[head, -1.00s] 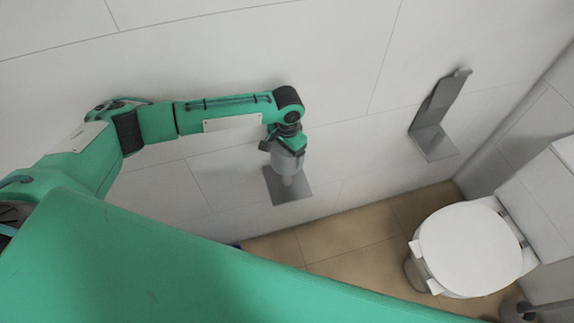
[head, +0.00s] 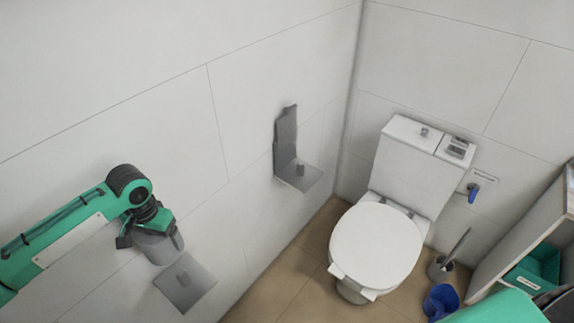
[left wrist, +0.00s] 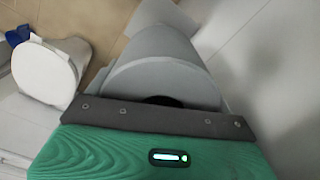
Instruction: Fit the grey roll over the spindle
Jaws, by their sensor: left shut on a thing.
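My left gripper (head: 148,230) is shut on the grey roll (head: 160,247), a plain grey cylinder. The roll also fills the middle of the left wrist view (left wrist: 165,68), with the gripper's dark edge across its near end. Below and slightly right of the roll in the head view is a flat grey plate (head: 196,290) with a short stub (head: 183,278). My right gripper is out of view.
A white toilet (head: 376,246) stands right of the far holder. A toilet brush (head: 440,266), blue bucket (head: 441,300) and cart with green bins (head: 538,265) are at lower right. The white wall runs close beside my left arm. Space between the holders is clear.

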